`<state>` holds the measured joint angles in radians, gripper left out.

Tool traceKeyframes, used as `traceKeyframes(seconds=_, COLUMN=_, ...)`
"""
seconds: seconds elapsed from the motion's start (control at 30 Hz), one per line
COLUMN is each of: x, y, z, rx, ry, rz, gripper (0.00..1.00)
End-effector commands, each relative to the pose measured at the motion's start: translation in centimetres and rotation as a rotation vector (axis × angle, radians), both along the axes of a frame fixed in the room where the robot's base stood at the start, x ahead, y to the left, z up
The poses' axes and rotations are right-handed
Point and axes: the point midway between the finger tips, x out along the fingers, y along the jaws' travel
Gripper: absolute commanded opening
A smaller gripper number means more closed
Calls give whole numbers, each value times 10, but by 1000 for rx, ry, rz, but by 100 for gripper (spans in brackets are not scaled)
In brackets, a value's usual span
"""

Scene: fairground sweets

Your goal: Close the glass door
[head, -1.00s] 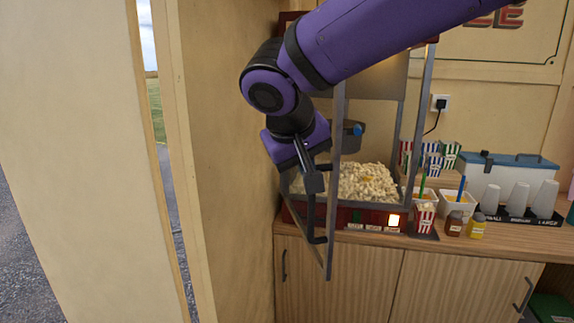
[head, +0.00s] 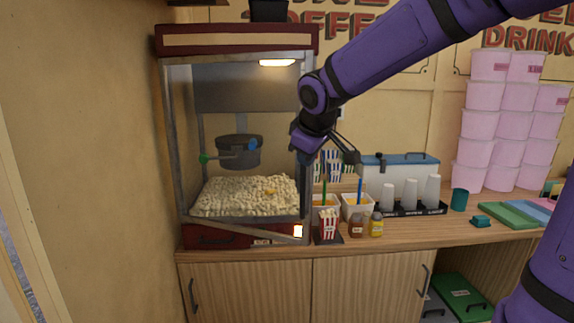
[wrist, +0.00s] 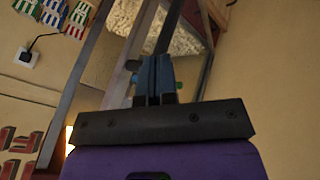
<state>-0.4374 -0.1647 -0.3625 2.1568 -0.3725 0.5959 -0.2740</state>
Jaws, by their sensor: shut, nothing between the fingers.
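The glass door (head: 262,229) is on the front of the popcorn machine (head: 238,41). Its lower bar slants down to the right across the machine's red base, so the door looks slightly ajar, with its right edge nearer me. A dark handle seems to be on that right edge, partly hidden by my wrist. My gripper (head: 350,156) is at the right of the door in the head view. In the wrist view my gripper (wrist: 155,78) is shut and empty, in front of metal frame bars and popcorn. I cannot tell whether it touches the door.
A red-striped popcorn box (head: 328,226), sauce bottles (head: 376,225) and white tubs (head: 357,206) stand on the counter (head: 420,231) right of the machine. Further right are white cups (head: 410,194), a blue-lidded cooler (head: 400,162) and stacked pink tubs (head: 490,67). A wall (head: 80,130) stands close on the left.

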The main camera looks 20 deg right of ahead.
Motion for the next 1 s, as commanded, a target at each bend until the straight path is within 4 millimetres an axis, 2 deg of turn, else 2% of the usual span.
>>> traceKeyframes(seconds=0.03, x=11, y=-13, z=-1, rx=-1, ry=2, rz=-8, gripper=0)
traceKeyframes(seconds=0.2, x=47, y=-50, z=-1, rx=-1, ry=2, rz=-8, gripper=0)
traceKeyframes(seconds=0.5, x=104, y=-97, z=-1, rx=-2, ry=2, rz=-5, gripper=0)
traceKeyframes(seconds=0.7, x=131, y=-113, z=-1, rx=-2, ry=2, rz=-2, gripper=0)
traceKeyframes(seconds=1.0, x=150, y=-122, z=0, rx=-1, ry=-1, rz=-1, gripper=0)
